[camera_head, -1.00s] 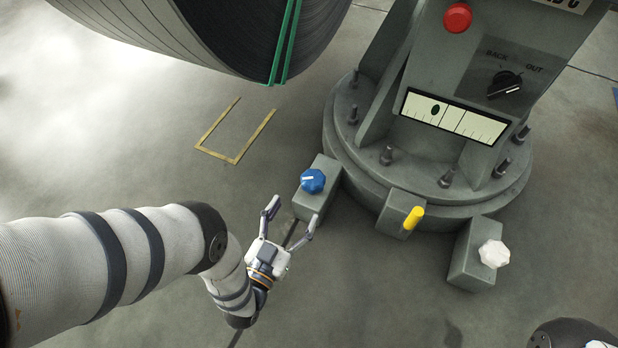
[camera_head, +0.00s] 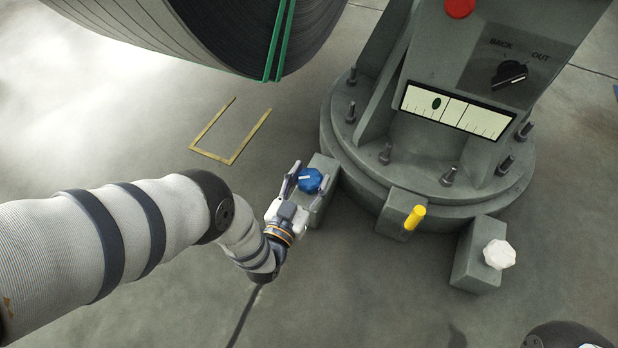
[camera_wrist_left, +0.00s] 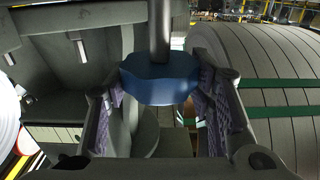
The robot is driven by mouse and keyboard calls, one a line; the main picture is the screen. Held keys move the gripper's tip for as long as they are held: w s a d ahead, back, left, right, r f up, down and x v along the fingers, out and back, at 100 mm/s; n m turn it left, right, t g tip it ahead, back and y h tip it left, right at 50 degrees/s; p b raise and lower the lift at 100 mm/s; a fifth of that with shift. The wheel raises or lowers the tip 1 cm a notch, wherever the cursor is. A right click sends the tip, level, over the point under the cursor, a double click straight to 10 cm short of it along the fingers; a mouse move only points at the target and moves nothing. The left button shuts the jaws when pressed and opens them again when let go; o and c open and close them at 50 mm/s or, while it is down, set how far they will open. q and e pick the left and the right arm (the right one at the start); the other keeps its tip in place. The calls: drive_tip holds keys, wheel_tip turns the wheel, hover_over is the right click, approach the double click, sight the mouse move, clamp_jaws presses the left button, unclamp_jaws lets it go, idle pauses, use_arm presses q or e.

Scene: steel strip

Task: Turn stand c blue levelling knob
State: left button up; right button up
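The blue levelling knob (camera_head: 310,180) with a white mark sits on a small grey block (camera_head: 322,205) at the foot of the grey stand (camera_head: 428,165). My left gripper (camera_head: 306,179) is open, with one finger on each side of the knob. In the left wrist view the blue knob (camera_wrist_left: 160,80) and its grey shaft show between the two padded fingers, with gaps beside it; I cannot tell whether either pad touches it. The level vial (camera_head: 457,110) on the stand has a dark green bubble left of its middle line. My right gripper is not in view.
A yellow lever (camera_head: 415,217) and a white knob (camera_head: 499,254) on its own block stand to the right. Above are a BACK/OUT switch (camera_head: 509,74) and a red button (camera_head: 460,8). A large strapped steel coil (camera_head: 220,35) hangs over the upper left. Floor below is clear.

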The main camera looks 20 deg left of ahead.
use_arm(q)
drive_tip(key=m+h, duration=0.1)
drive_tip(key=h, duration=0.1)
drive_tip(key=shift+a+m+h, duration=0.15)
drive_tip(key=shift+m+h, duration=0.25)
drive_tip(key=m+h, duration=0.1)
drive_tip(key=h, duration=0.1)
drive_tip(key=m+g+h, duration=0.1)
drive_tip(key=h, duration=0.1)
drive_tip(key=shift+m+g, duration=0.3)
drive_tip(key=shift+m, duration=0.1)
drive_tip(key=o, duration=1.2)
drive_tip(key=shift+c, duration=0.2)
drive_tip(key=v, duration=1.2)
